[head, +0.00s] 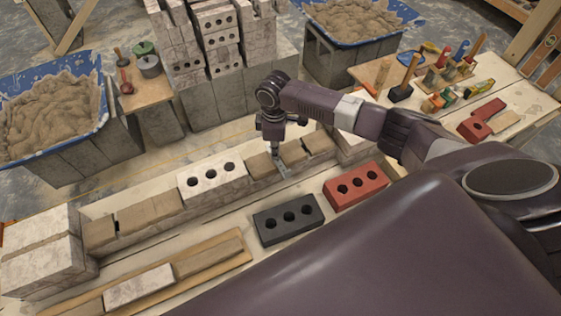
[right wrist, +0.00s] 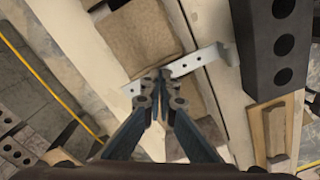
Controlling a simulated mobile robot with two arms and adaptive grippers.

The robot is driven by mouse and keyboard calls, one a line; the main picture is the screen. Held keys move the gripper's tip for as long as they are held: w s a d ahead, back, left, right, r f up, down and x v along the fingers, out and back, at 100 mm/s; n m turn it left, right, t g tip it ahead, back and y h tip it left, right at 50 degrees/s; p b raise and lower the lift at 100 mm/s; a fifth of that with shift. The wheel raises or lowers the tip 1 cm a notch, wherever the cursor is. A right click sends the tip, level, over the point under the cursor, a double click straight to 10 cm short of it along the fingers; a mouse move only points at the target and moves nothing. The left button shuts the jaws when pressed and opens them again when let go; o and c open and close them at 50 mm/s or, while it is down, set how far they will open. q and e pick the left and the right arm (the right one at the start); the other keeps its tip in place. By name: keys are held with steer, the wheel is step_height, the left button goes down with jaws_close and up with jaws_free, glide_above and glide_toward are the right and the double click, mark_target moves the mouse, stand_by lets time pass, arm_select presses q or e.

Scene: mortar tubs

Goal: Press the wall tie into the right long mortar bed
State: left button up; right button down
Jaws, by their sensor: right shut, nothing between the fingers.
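The wall tie is a thin grey metal strip with holes; it lies across the wall course by my fingertips in the head view (head: 283,171). In the right wrist view the wall tie (right wrist: 199,58) runs crosswise, one end reaching out towards the black brick. Brown mortar beds lie along the course; one long bed (right wrist: 140,35) shows beside the tie, and mortar also shows in the head view (head: 262,167). My right gripper (head: 279,159) points down over the tie, shut and empty; its tips (right wrist: 162,80) hide the tie's middle. I cannot tell whether they touch it. My left gripper is out of view.
A white holed brick (head: 212,180) sits on the course left of the gripper. A black brick (head: 288,222) and a red brick (head: 356,187) lie in front. Blue mortar tubs (head: 50,108) and a tool table (head: 520,82) stand behind.

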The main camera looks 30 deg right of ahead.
steer(key=shift+f, duration=0.15)
stand_by(0.7)
step_height(320, 180, up, 9)
steer(key=p, duration=0.9)
steer(key=shift+p, duration=0.3)
stand_by(0.5)
